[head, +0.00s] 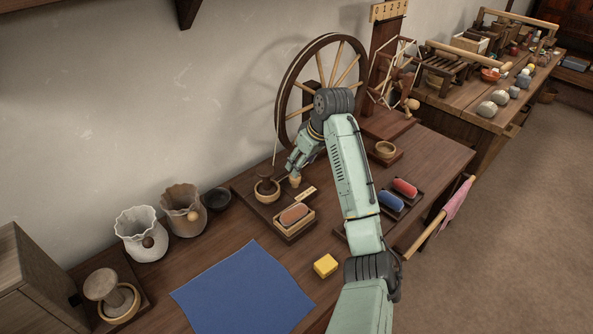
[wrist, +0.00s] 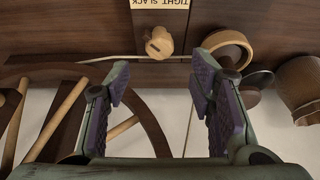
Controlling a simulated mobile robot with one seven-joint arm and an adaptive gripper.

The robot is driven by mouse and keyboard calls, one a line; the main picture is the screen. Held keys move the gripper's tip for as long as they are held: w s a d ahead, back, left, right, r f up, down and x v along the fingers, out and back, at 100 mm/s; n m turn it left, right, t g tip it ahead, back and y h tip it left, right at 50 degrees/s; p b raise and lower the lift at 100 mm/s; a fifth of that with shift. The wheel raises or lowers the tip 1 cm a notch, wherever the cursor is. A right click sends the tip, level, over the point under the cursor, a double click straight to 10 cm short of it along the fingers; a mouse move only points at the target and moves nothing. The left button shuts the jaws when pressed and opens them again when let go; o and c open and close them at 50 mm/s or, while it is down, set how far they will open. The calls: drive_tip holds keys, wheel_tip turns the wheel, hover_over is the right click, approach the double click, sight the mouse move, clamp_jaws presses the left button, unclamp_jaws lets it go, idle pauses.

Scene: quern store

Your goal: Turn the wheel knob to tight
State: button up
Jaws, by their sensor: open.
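The wheel knob (head: 295,182) is a small pale wooden knob on the spinning wheel's base, in front of my gripper. In the wrist view the knob (wrist: 158,42) shows a dark mark on its face; I cannot tell its setting. A label (wrist: 161,3) beside it reads TIGHT and SLACK, upside down in that view; it also shows in the head view (head: 306,194). My gripper (head: 293,171) is open and empty. In the wrist view its fingers (wrist: 166,82) are spread wide, with the knob beyond the tips, roughly between them and apart from both.
The spoked wheel (head: 284,100) stands behind my gripper. A wooden bowl with a dark post (head: 266,190) sits close left of the knob. A tray with a brown spool (head: 294,216) lies in front. A blue cloth (head: 240,290) and yellow block (head: 325,265) lie nearer.

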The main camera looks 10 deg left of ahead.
sight(296, 181)
drive_tip(key=p+x, duration=0.1)
drive_tip(key=x, duration=0.6)
drive_tip(key=shift+a+f, duration=0.1)
drive_tip(key=shift+c, duration=0.5)
drive_tip(key=c, duration=1)
